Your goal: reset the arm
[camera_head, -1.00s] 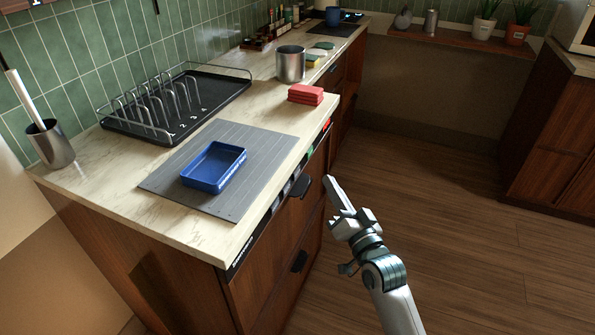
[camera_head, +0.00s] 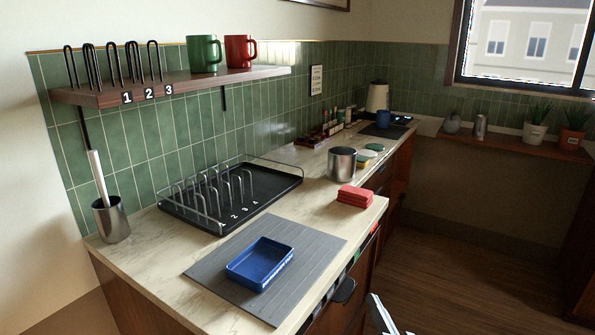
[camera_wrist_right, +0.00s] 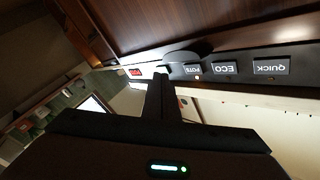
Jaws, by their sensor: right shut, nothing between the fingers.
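My right gripper (camera_head: 381,316) shows only in part at the bottom edge of the head view, in front of the counter's front and below its top. In the right wrist view my right gripper (camera_wrist_right: 160,98) is shut and empty. Its fingers are near a row of panel buttons (camera_wrist_right: 225,68) marked QUICK, ECO and POTS, with a red one further left; I cannot tell whether they touch. My left gripper is in no view.
A blue tray (camera_head: 260,264) sits on a grey mat (camera_head: 318,250) on the counter. A wall shelf (camera_head: 190,88) holds two mugs. Floor (camera_head: 450,265) to the right is clear.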

